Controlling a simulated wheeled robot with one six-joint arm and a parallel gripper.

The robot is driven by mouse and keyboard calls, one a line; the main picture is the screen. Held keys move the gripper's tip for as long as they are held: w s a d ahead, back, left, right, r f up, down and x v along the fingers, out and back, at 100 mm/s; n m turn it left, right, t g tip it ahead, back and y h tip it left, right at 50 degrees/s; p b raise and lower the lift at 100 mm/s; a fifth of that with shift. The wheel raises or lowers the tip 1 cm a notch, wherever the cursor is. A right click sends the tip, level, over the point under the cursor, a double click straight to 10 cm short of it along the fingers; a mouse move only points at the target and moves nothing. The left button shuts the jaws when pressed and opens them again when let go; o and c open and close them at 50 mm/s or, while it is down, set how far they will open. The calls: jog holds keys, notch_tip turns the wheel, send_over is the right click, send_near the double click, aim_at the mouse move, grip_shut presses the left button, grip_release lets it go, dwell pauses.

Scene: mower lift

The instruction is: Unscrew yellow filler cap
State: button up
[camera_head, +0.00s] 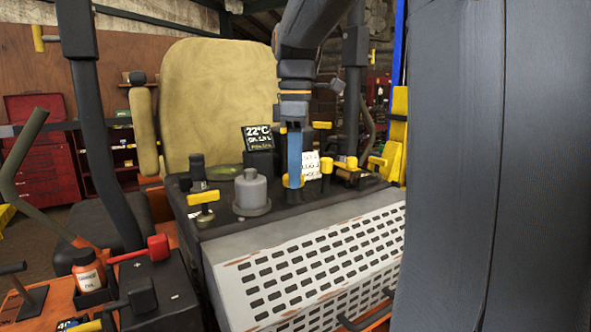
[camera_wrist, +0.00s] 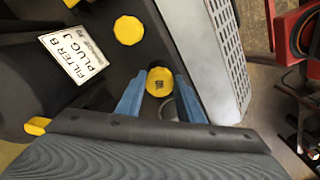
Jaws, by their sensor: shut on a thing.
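A yellow filler cap (camera_wrist: 159,81) with a small dark square mark on its top sits between the two blue fingers of my gripper (camera_wrist: 161,88) in the wrist view. The fingers are shut on its sides. In the head view my gripper (camera_head: 294,165) points straight down at the dark deck behind the perforated panel. The yellow cap (camera_head: 292,182) shows at the fingertips, mostly covered by the near finger. I cannot tell whether the cap still touches its seat. A second yellow cap (camera_wrist: 128,30) is beside it in the wrist view.
A white label (camera_wrist: 75,54) reading "FILTER B PLUG J" lies near the caps. A grey cylinder (camera_head: 251,193) and a yellow-handled valve (camera_head: 204,198) stand left of my gripper. The perforated grey panel (camera_head: 310,265) is in front; a tan seat (camera_head: 218,105) is behind.

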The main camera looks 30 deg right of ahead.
jog(key=n, duration=0.4)
jog(key=shift+r, duration=0.2)
jog(key=shift+r, duration=1.3)
jog(key=shift+r, duration=0.1)
notch_tip(320, 180, up, 10)
dwell(0.7)
dwell(0.4)
